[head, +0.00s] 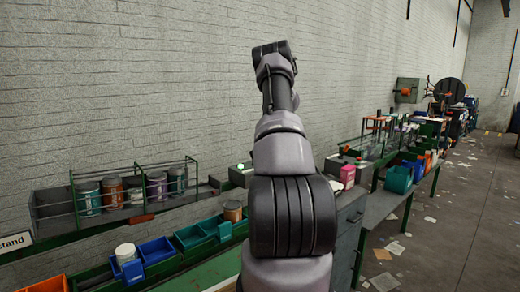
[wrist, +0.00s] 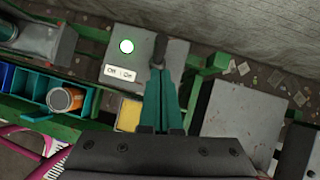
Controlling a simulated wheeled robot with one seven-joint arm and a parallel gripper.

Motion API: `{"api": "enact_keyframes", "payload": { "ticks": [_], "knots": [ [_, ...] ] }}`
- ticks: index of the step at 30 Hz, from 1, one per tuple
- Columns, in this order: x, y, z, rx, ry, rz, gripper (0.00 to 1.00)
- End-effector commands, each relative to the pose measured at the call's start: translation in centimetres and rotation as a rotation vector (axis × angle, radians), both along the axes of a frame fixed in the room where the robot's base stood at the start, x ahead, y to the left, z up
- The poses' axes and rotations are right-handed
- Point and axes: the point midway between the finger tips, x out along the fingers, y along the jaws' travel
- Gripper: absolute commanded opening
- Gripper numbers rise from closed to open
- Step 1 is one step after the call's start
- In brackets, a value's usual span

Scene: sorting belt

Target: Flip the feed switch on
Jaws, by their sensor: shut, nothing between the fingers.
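The feed switch box (wrist: 113,88) is a grey box in the upper middle of the wrist view, with a label (wrist: 120,74) reading Off and On. A round lamp (wrist: 127,46) on it glows white-green. A dark lever (wrist: 161,46) stands on the On side of the box. My gripper (wrist: 160,72) is shut and empty, its teal fingertips right at the lever; I cannot tell if they touch. In the head view the box (head: 239,177) shows left of my arm with its green lamp lit; my fingers are hidden there.
A caged rack (head: 120,197) with several jars stands left along the wall. Blue and teal bins (head: 192,237) and an orange-brown jar (wrist: 64,99) sit near the box. A grey cabinet (wrist: 233,112) is to the right. The floor aisle is at the right.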

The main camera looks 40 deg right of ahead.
Motion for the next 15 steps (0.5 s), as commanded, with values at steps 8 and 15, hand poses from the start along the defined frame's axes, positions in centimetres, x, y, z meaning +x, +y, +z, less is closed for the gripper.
{"api": "enact_keyframes", "payload": {
  "ticks": [8, 15],
  "knots": [
    [-1.7, -1.0, 4.7, 0.000, 0.002, -0.002, 0.00],
    [-2.1, -1.2, 5.9, 0.000, 0.004, -0.003, 0.00]
  ]
}}
